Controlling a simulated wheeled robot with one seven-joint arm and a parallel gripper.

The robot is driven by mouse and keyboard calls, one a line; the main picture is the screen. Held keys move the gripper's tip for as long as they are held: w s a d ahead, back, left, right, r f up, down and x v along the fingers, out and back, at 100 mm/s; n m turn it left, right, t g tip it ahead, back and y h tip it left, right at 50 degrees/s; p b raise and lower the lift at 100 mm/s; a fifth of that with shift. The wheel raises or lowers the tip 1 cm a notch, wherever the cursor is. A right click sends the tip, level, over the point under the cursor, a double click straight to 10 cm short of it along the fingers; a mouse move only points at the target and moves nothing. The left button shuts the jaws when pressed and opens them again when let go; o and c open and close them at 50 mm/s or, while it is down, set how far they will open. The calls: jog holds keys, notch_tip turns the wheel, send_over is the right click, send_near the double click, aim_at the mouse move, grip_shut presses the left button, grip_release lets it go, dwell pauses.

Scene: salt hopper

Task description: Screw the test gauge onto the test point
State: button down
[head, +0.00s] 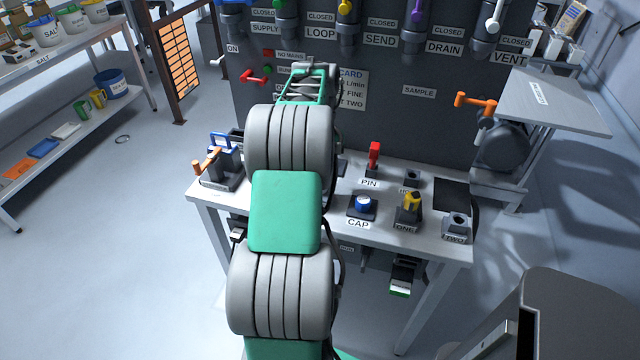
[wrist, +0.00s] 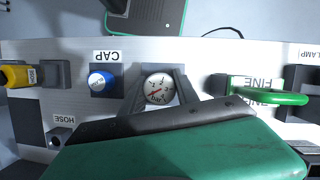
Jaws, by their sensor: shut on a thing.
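The test gauge (wrist: 158,86) shows in the wrist view as a small round white dial with a red needle. My gripper (wrist: 159,92) has its dark fingers on either side of it and is shut on it. The gauge appears over the bench strip between the CAP label and a green ring handle. I cannot tell whether it rests on the bench or hangs above it. In the head view my arm hides the gauge and the gripper. I cannot make out the test point in either view.
The grey bench (head: 335,222) holds a blue cap (head: 362,204), a red pin (head: 374,155), a yellow-topped part (head: 410,204) and an orange-handled clamp (head: 208,162). Behind it stands the dark panel (head: 400,120) with valves. A grey side table (head: 550,100) is at right.

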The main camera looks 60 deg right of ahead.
jog(key=shift+f+m+t+b, duration=0.35)
jog(key=shift+m+b, duration=0.45)
jog(key=shift+b, duration=2.35)
jog(key=shift+a+b, duration=0.1)
jog(key=shift+b, duration=0.3)
jog(key=shift+r, duration=0.1)
jog(key=c, duration=0.8)
grip_release()
jog(key=shift+r, duration=0.15)
jog(key=shift+c, duration=0.2)
jog(key=p+v, duration=0.3)
jog(key=v, duration=0.4)
jog(key=shift+d+r, duration=0.3)
jog(key=shift+r, duration=0.05)
